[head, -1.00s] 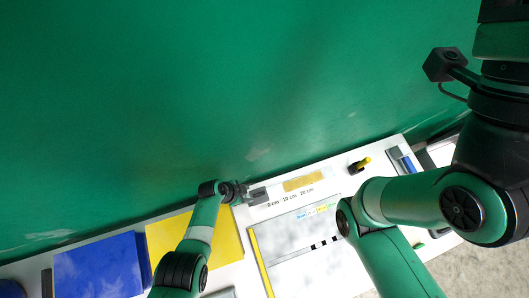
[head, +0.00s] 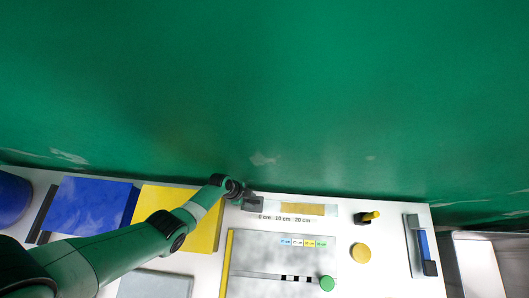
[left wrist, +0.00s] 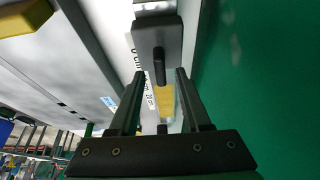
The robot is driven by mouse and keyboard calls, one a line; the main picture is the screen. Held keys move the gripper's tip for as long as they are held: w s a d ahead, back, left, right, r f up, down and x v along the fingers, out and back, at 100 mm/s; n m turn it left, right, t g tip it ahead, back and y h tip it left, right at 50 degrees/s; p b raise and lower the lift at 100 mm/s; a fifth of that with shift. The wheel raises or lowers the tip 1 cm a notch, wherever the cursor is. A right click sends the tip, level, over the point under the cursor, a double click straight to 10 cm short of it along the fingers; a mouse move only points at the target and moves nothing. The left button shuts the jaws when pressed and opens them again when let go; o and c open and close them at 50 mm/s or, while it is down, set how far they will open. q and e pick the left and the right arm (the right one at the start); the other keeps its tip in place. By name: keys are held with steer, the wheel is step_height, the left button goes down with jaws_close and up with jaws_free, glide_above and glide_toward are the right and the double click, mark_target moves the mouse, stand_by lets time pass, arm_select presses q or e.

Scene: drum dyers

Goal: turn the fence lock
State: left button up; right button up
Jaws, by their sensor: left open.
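A dark grey block (head: 253,205) sits at the left end of the centimetre scale in the head view. In the left wrist view the grey block (left wrist: 158,40) carries a short black peg (left wrist: 159,66). My left gripper (head: 246,195) is at the block; in the left wrist view its two fingers (left wrist: 161,76) are open, with the peg between their tips. I cannot tell whether they touch it. A small black piece with a yellow lever (head: 370,217) stands farther right on the white table. The frames do not settle which piece is the fence lock. My right gripper is out of view.
A yellow strip (head: 303,209) lies along the scale. A grey marbled plate (head: 270,257), a green knob (head: 327,283) and a yellow disc (head: 361,253) are nearer. Blue (head: 90,205) and yellow (head: 165,203) panels lie left. A green wall (head: 270,90) runs behind.

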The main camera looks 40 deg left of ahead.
arm_select(q)
steer(key=shift+x, duration=0.8)
steer(key=shift+a, duration=0.1)
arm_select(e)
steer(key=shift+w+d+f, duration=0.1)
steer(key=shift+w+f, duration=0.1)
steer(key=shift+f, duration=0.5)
arm_select(q)
jaws_close()
